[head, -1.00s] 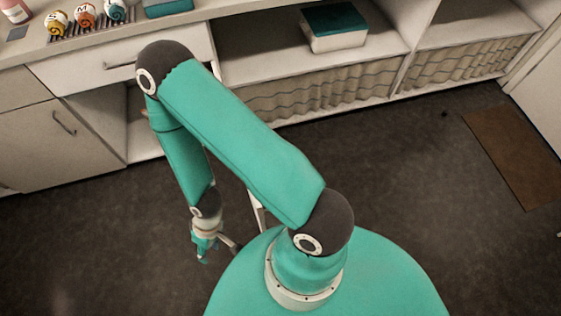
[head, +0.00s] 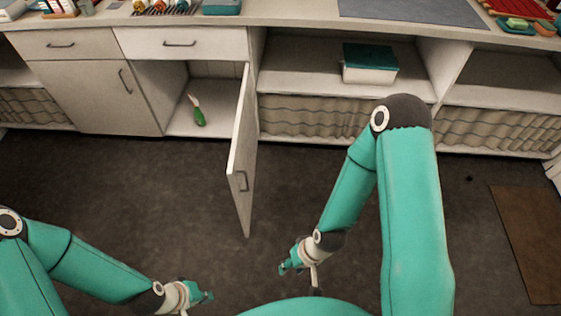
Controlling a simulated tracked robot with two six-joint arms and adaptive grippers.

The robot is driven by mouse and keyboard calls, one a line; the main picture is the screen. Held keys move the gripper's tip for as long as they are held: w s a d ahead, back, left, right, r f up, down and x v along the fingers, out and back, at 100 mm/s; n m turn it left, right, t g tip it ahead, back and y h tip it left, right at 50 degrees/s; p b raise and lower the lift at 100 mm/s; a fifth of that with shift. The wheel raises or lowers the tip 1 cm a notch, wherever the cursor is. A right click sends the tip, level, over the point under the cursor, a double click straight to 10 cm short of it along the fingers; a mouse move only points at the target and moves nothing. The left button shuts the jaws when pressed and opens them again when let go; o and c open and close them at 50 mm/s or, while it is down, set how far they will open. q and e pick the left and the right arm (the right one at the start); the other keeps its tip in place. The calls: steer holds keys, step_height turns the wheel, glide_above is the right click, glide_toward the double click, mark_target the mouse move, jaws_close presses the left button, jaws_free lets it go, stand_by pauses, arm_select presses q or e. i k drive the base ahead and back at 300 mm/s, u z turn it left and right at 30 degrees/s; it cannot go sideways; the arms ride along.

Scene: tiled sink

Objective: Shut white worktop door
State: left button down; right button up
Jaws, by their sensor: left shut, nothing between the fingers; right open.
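The white worktop door (head: 242,150) stands wide open in the head view, swung out from the cabinet toward me, with its handle (head: 241,181) near the free edge. The open compartment (head: 210,84) behind it shows a green bottle-like object (head: 198,112) inside. My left gripper (head: 206,298) is shut and empty, low in the picture and to the left of the door, apart from it. My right gripper (head: 287,268) is open and empty, to the right of and nearer to me than the door, not touching it.
The dark floor (head: 120,200) is clear around the door. A brown mat (head: 530,235) lies at right.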

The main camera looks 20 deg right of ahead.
mark_target(241, 163)
steer(key=z, duration=0.25)
steer(key=k, duration=0.5)
steer(key=z, duration=0.75)
steer(key=i, duration=1.4)
steer(key=u, duration=0.35)
